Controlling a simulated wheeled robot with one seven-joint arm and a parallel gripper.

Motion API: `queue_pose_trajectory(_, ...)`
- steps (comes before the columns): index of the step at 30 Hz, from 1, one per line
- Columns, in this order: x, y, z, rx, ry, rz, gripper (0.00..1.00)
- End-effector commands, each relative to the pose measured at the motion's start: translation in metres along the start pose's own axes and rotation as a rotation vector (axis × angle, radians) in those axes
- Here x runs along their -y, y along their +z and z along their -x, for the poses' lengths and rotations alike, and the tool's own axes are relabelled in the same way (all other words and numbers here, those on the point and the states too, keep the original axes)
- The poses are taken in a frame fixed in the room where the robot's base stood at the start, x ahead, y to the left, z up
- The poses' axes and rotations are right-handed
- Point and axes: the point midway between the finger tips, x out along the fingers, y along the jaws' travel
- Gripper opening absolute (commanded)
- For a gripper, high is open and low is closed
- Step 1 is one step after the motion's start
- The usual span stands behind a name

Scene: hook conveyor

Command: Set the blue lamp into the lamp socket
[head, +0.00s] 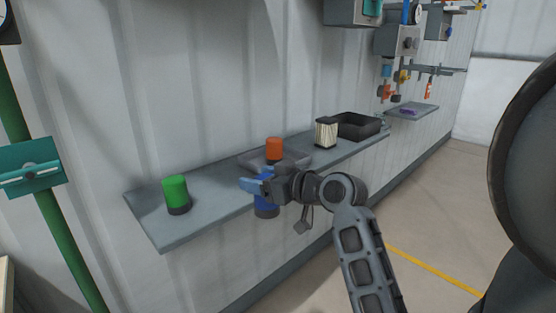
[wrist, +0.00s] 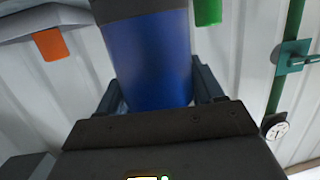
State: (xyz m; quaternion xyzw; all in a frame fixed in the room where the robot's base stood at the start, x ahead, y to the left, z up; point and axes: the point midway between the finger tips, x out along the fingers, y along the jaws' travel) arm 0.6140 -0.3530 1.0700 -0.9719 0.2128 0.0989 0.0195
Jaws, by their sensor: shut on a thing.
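The blue lamp (head: 266,203) is a blue cylinder with a dark base, upright in the head view. My gripper (head: 260,184) is shut on it and hides its upper part. The lamp appears in front of the shelf's front edge. In the wrist view the lamp (wrist: 150,62) sits between both fingers (wrist: 155,98), with its dark base at the top of the picture. I cannot make out the lamp socket clearly. A low grey tray-like piece (head: 252,161) lies behind my gripper, and an orange lamp (head: 274,146) stands at it.
A green lamp (head: 176,192) stands at the left end of the grey shelf (head: 145,222). A pleated filter-like block (head: 326,132) and a black bin (head: 374,124) are farther right. A green post (head: 62,225) with a teal box (head: 30,168) stands at left. Shelf between green lamp and tray is bare.

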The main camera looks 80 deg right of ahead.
Motion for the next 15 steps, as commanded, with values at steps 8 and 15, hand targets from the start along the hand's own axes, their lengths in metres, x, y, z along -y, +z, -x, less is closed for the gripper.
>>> queue_pose_trajectory(8,0.104,0.064,-0.022,0.008,-0.115,0.013,0.33)
queue_pose_trajectory(15,0.195,0.118,-0.041,0.006,-0.207,0.026,0.33)
